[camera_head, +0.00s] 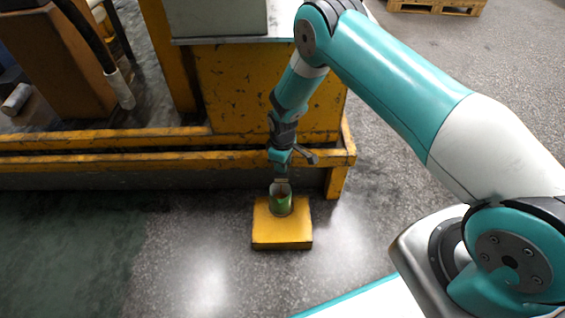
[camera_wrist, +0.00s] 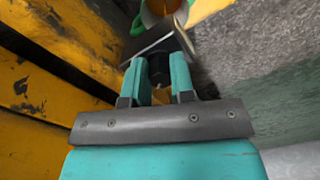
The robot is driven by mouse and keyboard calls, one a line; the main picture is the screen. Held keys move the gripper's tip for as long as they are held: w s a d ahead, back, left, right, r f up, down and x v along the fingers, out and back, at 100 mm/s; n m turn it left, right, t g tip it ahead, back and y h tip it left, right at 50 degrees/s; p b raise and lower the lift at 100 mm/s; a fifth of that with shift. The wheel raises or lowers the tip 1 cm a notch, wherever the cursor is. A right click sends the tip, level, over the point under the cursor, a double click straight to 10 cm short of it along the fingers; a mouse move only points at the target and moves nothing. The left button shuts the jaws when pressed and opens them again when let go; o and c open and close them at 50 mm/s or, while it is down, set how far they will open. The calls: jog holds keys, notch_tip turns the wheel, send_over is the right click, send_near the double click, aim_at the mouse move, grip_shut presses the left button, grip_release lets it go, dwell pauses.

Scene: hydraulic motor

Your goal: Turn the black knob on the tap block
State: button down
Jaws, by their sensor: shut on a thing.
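My gripper (camera_head: 280,162) reaches down in front of the right end of the yellow frame. In the wrist view its two teal fingers (camera_wrist: 160,78) are shut on the black knob (camera_wrist: 158,70), one finger on each side. The knob is partly hidden by the fingers, and its turn angle cannot be told. A grey metal plate (camera_wrist: 152,44) shows just beyond the knob. The tap block is mostly hidden behind my gripper, so its outline is unclear. In the head view the knob itself is hidden by my gripper.
A green container (camera_head: 281,204) stands on a yellow block (camera_head: 282,236) on the floor below my gripper; its orange-brown inside shows in the wrist view (camera_wrist: 163,8). Yellow frame rails (camera_head: 100,150) run left of it. The grey floor (camera_head: 400,215) to the right is clear.

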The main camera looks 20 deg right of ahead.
jog(key=c, duration=1)
grip_release()
jog(key=shift+o, duration=0.2)
jog(key=shift+r, duration=0.1)
notch_tip(320, 180, up, 17)
jog(key=p, duration=0.5)
jog(key=shift+r, duration=0.15)
